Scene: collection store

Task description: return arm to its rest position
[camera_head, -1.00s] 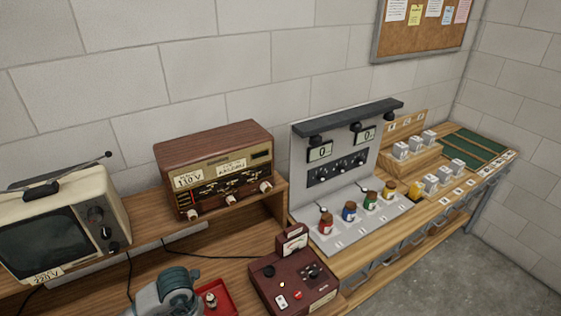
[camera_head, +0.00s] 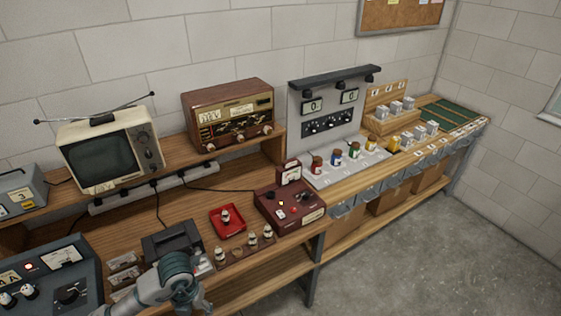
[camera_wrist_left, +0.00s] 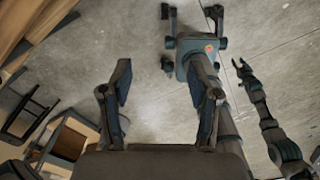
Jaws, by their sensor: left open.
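My left arm (camera_head: 172,286) comes in at the bottom left of the head view, in front of the bench, with a teal-grey joint showing. Its gripper does not show there. In the left wrist view, my left gripper (camera_wrist_left: 164,85) has its two dark fingers spread wide, with only bare concrete floor and part of my own body between and beyond them. It holds nothing. My right gripper (camera_wrist_left: 242,67) shows small at the end of my other arm at the right of that view. Its jaws are too small to judge.
The bench holds a cream television (camera_head: 110,150), a wooden radio (camera_head: 230,115), a maroon meter box (camera_head: 288,205), a red tray (camera_head: 228,232) and a dark blue instrument (camera_head: 50,275). Small bottles (camera_head: 336,158) stand on a grey station. The floor (camera_head: 430,225) at right is clear.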

